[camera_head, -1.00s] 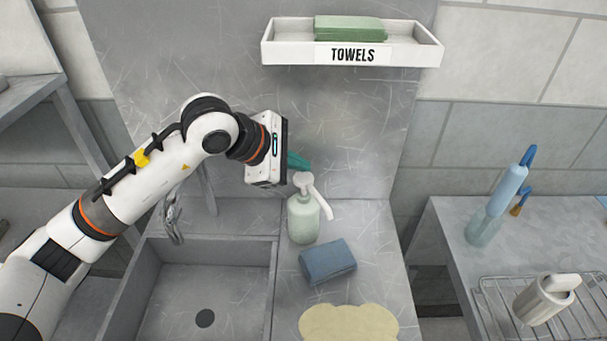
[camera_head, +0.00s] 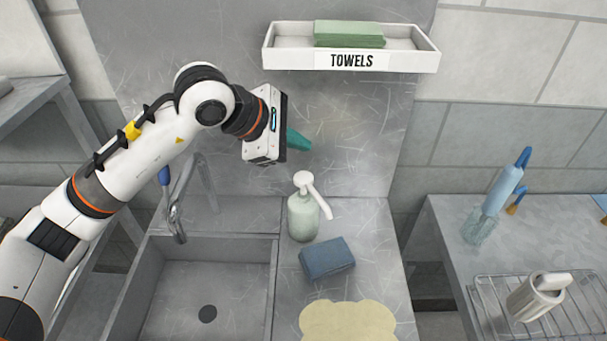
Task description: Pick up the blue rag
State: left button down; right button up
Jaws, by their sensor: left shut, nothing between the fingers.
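The blue rag (camera_head: 327,258) lies as a folded block on the steel counter, just right of the sink and in front of the soap bottle. My left gripper (camera_head: 299,140) is above and behind the soap bottle, well away from the rag. Its teal fingers point right; they are shut and empty. My right gripper is not in view.
A pale green soap pump bottle (camera_head: 303,216) stands behind the rag, with a cream mat (camera_head: 348,322) in front. The sink (camera_head: 195,285) is left. A TOWELS shelf (camera_head: 425,57) holds a green towel (camera_head: 348,34). A wire rack (camera_head: 575,312) stands right.

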aim_at(320, 261)
jog(key=k, duration=1.5)
